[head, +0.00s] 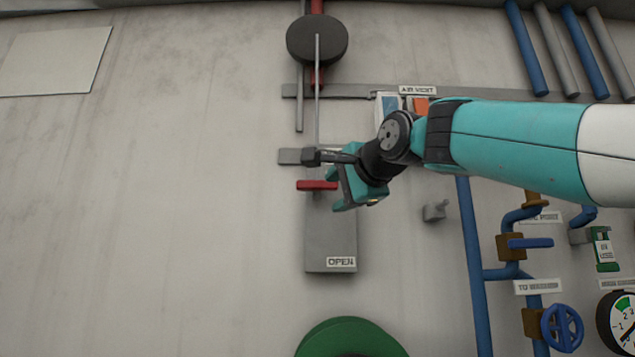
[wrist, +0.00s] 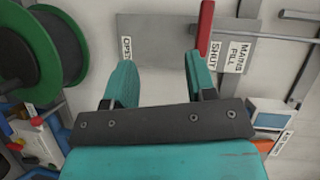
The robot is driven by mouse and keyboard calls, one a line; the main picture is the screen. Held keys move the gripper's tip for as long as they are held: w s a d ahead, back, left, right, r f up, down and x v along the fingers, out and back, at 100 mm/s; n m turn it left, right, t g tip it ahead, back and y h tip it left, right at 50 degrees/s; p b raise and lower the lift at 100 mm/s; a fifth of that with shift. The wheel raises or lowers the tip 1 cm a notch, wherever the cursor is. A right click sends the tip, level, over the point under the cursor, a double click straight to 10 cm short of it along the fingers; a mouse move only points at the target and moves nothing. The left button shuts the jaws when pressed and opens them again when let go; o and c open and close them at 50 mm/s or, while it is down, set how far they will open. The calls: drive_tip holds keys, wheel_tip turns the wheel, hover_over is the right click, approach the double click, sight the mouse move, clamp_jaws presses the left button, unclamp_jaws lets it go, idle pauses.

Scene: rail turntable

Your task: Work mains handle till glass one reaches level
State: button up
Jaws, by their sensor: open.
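The mains handle is a red bar (head: 317,185) on a grey plate (head: 330,235) fixed to the wall. It sits at the plate's upper end in the head view, away from the OPEN label. In the wrist view the red handle (wrist: 206,28) stands at the SHUT label, beside the MAINS FILL label (wrist: 237,55). My gripper (head: 339,190) is open just right of the handle in the head view. In the wrist view my gripper (wrist: 161,65) has nothing between its fingers; the handle is just beyond the right fingertip. I cannot identify glass one or its level.
A green reel (head: 350,338) is below the plate, and a dark round wheel (head: 317,40) is above. A blue handle (head: 530,243), a blue handwheel (head: 562,327) and a dial (head: 622,325) are at the right. The wall left of the plate is clear.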

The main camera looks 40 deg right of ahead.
sight(320, 184)
wheel_tip(320, 184, up, 7)
drive_tip(key=s+d+m+t+h+p, duration=0.1)
drive_tip(key=d+m+h+p, duration=0.1)
drive_tip(key=d+m, duration=0.1)
drive_tip(key=p+x, duration=0.3)
drive_tip(key=x, duration=0.2)
drive_tip(key=p+x, duration=0.4)
drive_tip(key=x, duration=0.2)
drive_tip(key=a+p+x, duration=0.1)
drive_tip(key=p+x, duration=0.2)
drive_tip(key=x, duration=0.2)
drive_tip(key=shift+w+f, duration=0.25)
drive_tip(key=shift+w, duration=0.05)
